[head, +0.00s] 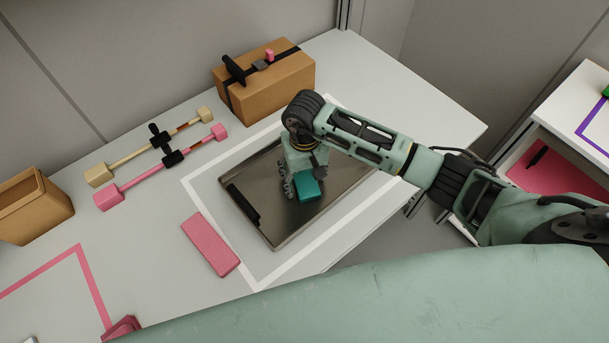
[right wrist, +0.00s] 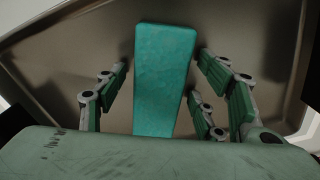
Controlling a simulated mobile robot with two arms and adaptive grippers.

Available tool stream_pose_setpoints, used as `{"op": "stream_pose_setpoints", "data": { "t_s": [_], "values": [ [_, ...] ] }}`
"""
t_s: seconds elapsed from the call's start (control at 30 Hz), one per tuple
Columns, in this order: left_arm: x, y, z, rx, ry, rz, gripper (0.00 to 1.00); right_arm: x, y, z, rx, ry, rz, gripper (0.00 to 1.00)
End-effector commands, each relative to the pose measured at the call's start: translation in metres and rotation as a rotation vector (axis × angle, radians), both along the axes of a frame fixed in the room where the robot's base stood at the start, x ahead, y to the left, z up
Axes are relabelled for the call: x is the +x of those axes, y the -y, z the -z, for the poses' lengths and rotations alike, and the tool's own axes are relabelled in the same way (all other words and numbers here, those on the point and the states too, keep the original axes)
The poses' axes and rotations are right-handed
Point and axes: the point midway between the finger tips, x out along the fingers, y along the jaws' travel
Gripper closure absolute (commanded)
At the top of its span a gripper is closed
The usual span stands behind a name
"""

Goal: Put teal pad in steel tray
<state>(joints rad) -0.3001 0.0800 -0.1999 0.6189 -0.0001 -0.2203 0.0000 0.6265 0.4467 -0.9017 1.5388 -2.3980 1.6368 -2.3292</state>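The teal pad (head: 307,189) is within the outline of the steel tray (head: 301,231), near its middle in the head view. My right gripper (head: 291,183) points down over the tray beside the pad. In the right wrist view, the pad (right wrist: 165,75) lies between the fingers of my right gripper (right wrist: 164,62), with narrow gaps on both sides, so the gripper looks open. The tray floor (right wrist: 75,65) shows behind the pad. Whether the pad touches the floor is hard to tell. My left gripper is not in view.
A black bar (head: 243,206) lies along the tray's left side. A pink block (head: 211,245) lies left of the tray. A cardboard box (head: 265,82) stands behind, with pink and beige bars (head: 161,167) and an open brown box (head: 35,205) to the left.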

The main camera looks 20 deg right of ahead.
Motion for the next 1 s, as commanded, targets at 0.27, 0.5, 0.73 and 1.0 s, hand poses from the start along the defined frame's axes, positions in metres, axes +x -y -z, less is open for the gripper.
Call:
{"op": "stream_pose_setpoints", "data": {
  "t_s": [0.27, 0.5, 0.73, 1.0],
  "values": [
    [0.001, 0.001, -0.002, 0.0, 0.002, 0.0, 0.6, 0.0, 0.0, -0.002, 0.0, -0.001, 0.0, 0.37],
    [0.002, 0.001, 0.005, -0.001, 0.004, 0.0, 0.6, 0.002, 0.001, -0.031, 0.0, 0.007, -0.001, 0.37],
    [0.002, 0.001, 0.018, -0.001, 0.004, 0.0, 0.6, 0.002, 0.0, -0.081, 0.0, 0.006, -0.002, 0.37],
    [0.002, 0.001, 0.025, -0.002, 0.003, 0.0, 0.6, 0.0, 0.0, -0.118, 0.0, 0.001, 0.0, 0.37]
  ]
}}
